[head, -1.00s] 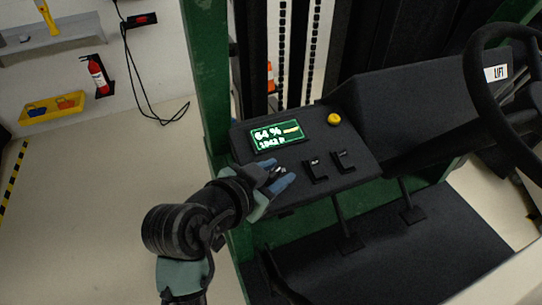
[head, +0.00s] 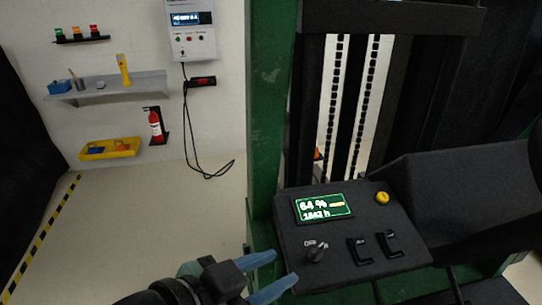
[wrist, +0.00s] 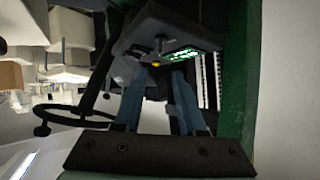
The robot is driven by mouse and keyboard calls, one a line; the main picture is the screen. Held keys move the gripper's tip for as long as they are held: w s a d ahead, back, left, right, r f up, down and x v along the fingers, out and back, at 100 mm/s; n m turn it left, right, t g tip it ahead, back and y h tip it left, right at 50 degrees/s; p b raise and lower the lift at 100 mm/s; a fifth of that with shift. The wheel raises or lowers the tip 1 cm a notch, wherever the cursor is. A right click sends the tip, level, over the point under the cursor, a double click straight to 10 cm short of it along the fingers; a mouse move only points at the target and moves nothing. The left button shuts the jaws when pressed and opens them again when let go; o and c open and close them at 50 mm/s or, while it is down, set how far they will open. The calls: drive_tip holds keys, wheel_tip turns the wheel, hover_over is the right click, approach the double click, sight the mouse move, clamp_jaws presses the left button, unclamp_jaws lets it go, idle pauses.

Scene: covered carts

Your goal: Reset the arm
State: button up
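My gripper (head: 284,267) is at the lower middle of the head view, its two blue fingers spread with a gap between them and nothing held. It lies just left of the dark control panel (head: 368,262) of a green and black truck. A black rotary knob (head: 316,252) with a small white label is on the panel, a little right of the fingertips. In the wrist view the open fingers (wrist: 160,72) point toward the panel (wrist: 160,35), with the knob (wrist: 160,44) beyond them. Most of my arm is out of the head view.
The panel carries a lit green display (head: 324,206), a yellow button (head: 382,198) and two black levers (head: 360,250). A green mast post (head: 268,120) stands behind. A fire extinguisher (head: 156,124), grey shelf (head: 110,87) and wall charger (head: 190,32) are on the wall. The left floor is clear.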

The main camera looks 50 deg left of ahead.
idle(0.4)
drive_tip(key=w+d+r+n+t+y, duration=0.1)
drive_tip(key=w+d+r+t, duration=0.2)
drive_tip(key=w+r, duration=0.45)
drive_tip(key=w+d+r+t+y, duration=0.1)
drive_tip(key=w+d+r+t, duration=0.25)
drive_tip(key=r, duration=0.65)
drive_tip(key=s+d+r+t+h, duration=0.3)
drive_tip(key=d+r+t, duration=0.5)
drive_tip(key=d+r, duration=0.7)
wheel_tip(320, 180, up, 4)
drive_tip(key=shift+s+d+f, duration=0.15)
drive_tip(key=shift+f, duration=0.1)
drive_tip(key=shift+f+t, duration=0.15)
drive_tip(key=shift+t, duration=0.1)
